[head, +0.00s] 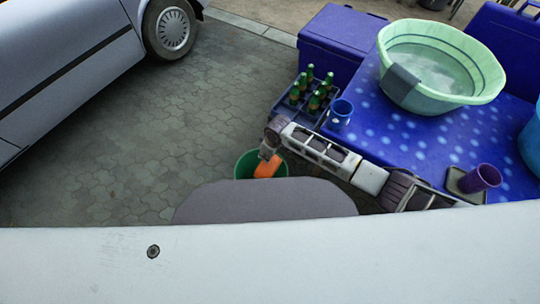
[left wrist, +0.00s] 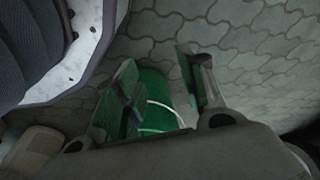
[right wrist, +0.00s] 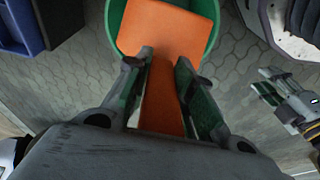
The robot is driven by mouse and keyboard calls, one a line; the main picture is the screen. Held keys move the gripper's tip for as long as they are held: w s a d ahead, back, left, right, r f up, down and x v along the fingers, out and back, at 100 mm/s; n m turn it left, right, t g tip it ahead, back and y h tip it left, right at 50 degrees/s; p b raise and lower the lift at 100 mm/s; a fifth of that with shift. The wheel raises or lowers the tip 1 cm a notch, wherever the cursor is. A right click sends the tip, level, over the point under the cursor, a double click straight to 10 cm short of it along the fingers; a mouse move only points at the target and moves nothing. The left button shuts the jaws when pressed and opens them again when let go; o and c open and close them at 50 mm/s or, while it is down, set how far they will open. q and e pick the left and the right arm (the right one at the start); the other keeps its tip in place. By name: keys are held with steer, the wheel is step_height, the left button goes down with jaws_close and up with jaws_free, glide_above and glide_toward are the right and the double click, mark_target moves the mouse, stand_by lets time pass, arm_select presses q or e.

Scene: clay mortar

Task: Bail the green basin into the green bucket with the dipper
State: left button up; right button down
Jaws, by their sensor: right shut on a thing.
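The light green basin (head: 395,85) stands on the blue spotted table with clear water in it and a grey piece over its left rim. The green bucket (head: 242,167) stands on the paving, partly hidden by my body; it also shows in the right wrist view (right wrist: 122,12). My right gripper (head: 268,152) is shut on the orange dipper (head: 266,167), whose wide end (right wrist: 170,30) is over the bucket's mouth. Whether water is in the dipper or bucket I cannot tell. My left gripper (left wrist: 160,65) is open and empty, with green bucket wall showing behind its fingers.
On the table (head: 420,140) are a blue mug (head: 340,113) and a purple cup (head: 482,178). Green bottles stand in a crate (head: 290,112) beside a blue box (head: 335,45). A parked car (head: 70,60) is at upper left. The paving between is clear.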

steer(key=shift+w+a+r+h, duration=0.25)
steer(key=shift+w+a+h, duration=0.1)
steer(key=shift+a, duration=0.1)
arm_select(q)
steer(key=shift+w+d+r+b, duration=0.15)
steer(key=shift+r, duration=0.25)
steer(key=shift+w+d+r+b, duration=0.1)
steer(key=shift+d+r+b, duration=0.05)
steer(key=shift+r, duration=0.2)
arm_select(e)
steer(key=shift+w+a+r+g+h, duration=0.25)
steer(key=shift+w+a+g+h, duration=0.25)
steer(key=shift+a, duration=0.25)
arm_select(q)
steer(key=shift+r, duration=0.1)
